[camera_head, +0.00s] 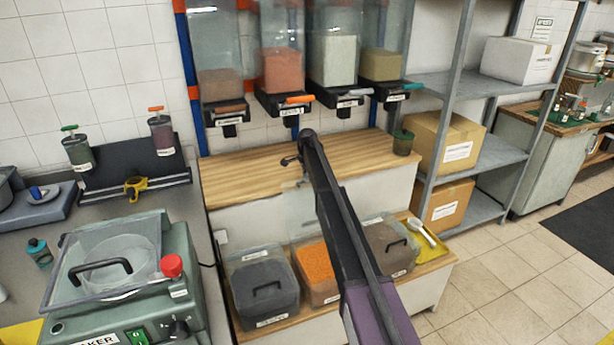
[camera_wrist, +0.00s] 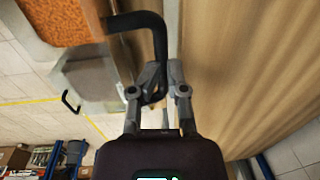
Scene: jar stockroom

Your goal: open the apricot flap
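The apricot bin (camera_head: 315,274) stands on the low shelf between two other bins and holds orange pieces, which also show at the upper left of the wrist view (camera_wrist: 50,20). Its clear flap (camera_head: 298,205) is raised and stands steeply above the bin. The flap's black handle (camera_wrist: 152,22) is bent and runs down to my fingers in the wrist view. My gripper (camera_wrist: 164,78) appears shut on this handle, with its fingers close together around it. In the head view my arm hides part of the flap and the bin's right side.
The wooden counter (camera_head: 235,185) runs just behind the raised flap. A dark bin (camera_head: 262,290) with a closed lid stands left of the apricot bin, and a brown bin (camera_head: 385,250) stands right. Dispensers hang above the counter. Grey shelving (camera_head: 490,150) stands at right.

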